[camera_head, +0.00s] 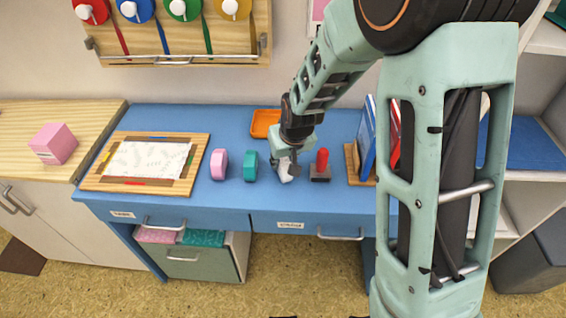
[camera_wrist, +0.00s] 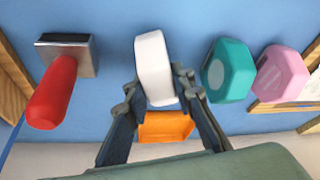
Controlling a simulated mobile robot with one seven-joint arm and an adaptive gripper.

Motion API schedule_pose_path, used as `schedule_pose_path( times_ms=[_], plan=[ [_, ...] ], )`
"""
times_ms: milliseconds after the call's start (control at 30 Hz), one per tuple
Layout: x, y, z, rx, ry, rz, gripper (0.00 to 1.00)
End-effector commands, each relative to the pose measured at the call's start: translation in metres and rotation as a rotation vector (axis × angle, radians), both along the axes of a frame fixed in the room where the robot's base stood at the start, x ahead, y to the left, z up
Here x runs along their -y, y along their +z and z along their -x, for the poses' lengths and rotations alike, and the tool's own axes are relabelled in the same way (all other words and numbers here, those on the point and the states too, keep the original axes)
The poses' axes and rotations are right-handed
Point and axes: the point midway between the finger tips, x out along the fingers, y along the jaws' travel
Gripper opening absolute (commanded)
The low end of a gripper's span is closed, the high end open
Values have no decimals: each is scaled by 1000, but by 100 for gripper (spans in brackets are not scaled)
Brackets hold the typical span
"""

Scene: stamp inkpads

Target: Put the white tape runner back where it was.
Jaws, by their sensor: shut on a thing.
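The white tape runner (camera_head: 286,172) is at my gripper on the blue desk, between the teal tape runner and the red-handled stamp. In the wrist view the white tape runner (camera_wrist: 153,66) stands between the two fingers. My gripper (camera_head: 285,166) is shut on it; the wrist view shows the fingertips (camera_wrist: 156,88) against its sides. I cannot tell whether it touches the desk. A teal tape runner (camera_head: 250,166) and a pink tape runner (camera_head: 219,164) stand to its left. The red-handled stamp (camera_head: 321,166) stands close on its right.
An orange tray (camera_head: 264,123) lies behind the gripper. A wooden board with paper (camera_head: 195,165) is at the desk's left. A wooden rack with books (camera_head: 353,165) stands right of the stamp. The desk's front strip is clear.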

Motion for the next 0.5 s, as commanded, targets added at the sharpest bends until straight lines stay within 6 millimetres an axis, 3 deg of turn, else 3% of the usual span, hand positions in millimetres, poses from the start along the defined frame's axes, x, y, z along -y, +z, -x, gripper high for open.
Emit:
schedule_pose_path(
  times_ms=[267, 300, 400, 500],
  plan=[
    [0, -4, 0, 1, 0, 0, 0],
    [0, -2, 0, 1, 0, 0, 27],
    [0, -2, 0, 0, 0, 0, 38],
    [0, -2, 0, 0, 0, 0, 40]
  ],
)
